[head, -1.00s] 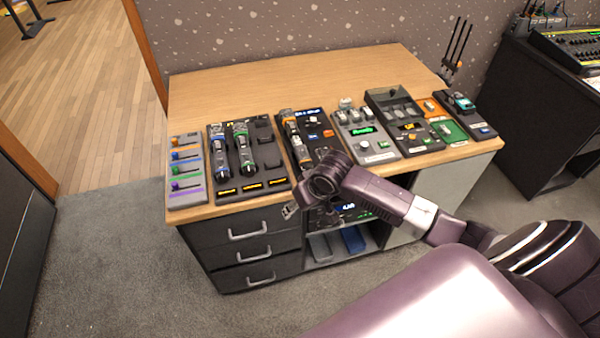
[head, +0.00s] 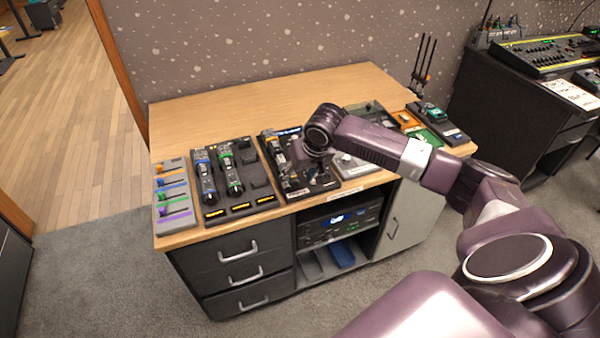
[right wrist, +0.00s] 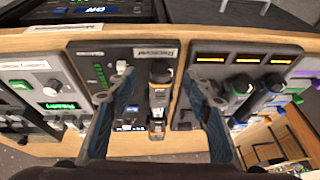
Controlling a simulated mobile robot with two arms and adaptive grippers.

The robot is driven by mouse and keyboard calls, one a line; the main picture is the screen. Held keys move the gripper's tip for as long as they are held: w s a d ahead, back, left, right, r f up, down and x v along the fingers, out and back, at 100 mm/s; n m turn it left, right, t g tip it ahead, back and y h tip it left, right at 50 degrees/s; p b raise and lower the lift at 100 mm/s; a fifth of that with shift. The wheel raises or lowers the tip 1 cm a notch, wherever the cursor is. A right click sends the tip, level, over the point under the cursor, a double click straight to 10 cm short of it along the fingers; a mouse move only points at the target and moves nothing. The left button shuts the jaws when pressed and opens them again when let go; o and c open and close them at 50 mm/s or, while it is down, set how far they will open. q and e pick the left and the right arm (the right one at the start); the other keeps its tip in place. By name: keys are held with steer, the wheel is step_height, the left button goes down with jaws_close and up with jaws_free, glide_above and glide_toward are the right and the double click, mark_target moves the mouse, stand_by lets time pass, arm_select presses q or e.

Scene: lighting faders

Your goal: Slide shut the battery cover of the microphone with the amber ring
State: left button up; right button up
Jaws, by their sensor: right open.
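The microphone with the amber ring (head: 274,149) lies on a dark receiver tray, third panel from the left on the wooden bench. My arm hides part of that tray. In the right wrist view the microphone (right wrist: 160,90) shows between my fingers, its length running up the picture. I cannot make out its battery cover's position. My right gripper (head: 303,160) is above this tray. In the right wrist view the right gripper (right wrist: 158,92) is open, one finger on each side of the microphone with visible gaps. My left gripper is not in view.
Left of it, a tray (head: 232,209) holds microphones with blue (head: 204,175) and green (head: 228,170) rings. A panel of coloured faders (head: 173,197) is at the bench's left end. More consoles stand to the right, partly behind my arm. The bench top's back (head: 250,103) is clear.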

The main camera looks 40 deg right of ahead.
mark_target(295, 183)
steer(key=shift+x, duration=2.05)
steer(key=shift+a, duration=0.1)
steer(key=shift+c, duration=0.2)
steer(key=c, duration=1.1)
steer(key=shift+c, duration=0.2)
